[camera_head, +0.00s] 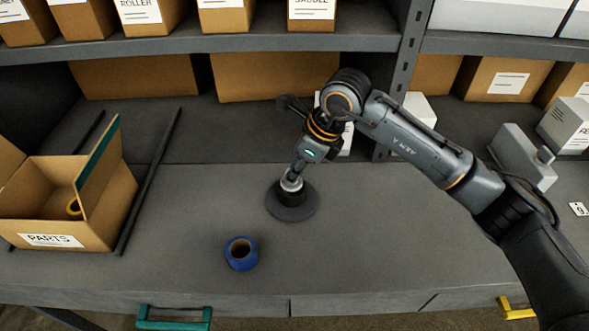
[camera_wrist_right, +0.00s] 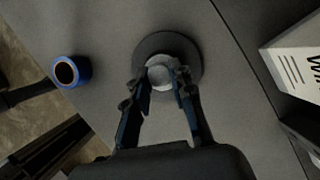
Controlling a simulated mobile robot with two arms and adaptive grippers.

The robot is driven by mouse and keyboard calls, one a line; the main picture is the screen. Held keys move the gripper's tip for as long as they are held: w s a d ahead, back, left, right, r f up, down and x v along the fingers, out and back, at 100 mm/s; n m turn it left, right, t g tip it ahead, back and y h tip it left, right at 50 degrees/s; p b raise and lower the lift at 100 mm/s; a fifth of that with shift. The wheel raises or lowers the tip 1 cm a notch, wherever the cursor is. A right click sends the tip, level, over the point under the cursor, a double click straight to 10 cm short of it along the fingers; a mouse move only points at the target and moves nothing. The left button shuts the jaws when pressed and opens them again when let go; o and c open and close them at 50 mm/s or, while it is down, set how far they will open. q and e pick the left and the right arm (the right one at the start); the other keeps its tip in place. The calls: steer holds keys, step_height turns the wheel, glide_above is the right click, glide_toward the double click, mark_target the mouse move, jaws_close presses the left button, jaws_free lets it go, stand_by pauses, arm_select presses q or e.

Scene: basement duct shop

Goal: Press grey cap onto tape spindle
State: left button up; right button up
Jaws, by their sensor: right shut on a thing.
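A black tape spindle with a round base (camera_head: 291,208) stands upright on the grey bench. The grey cap (camera_head: 291,184) is at the top of the spindle, between the fingertips of my right gripper (camera_head: 294,176). In the right wrist view the gripper (camera_wrist_right: 161,80) is shut on the cap (camera_wrist_right: 160,74), directly over the middle of the spindle base (camera_wrist_right: 184,46). I cannot tell whether the cap is fully seated. A blue tape roll (camera_head: 241,253) lies apart on the bench, front left of the spindle. My left gripper is not in view.
An open cardboard parts box (camera_head: 96,226) stands on the left, with dark rods beside it. A grey device (camera_head: 522,157) and a small box (camera_head: 566,125) stand on the right. Shelves with boxes run along the back. The bench front is mostly clear.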

steer(key=shift+f+b, duration=0.2)
steer(key=shift+b, duration=0.6)
stand_by(0.9)
steer(key=o, duration=1.4)
steer(key=shift+r, duration=0.2)
steer(key=shift+r+p, duration=1.45)
steer(key=shift+r, duration=1.9)
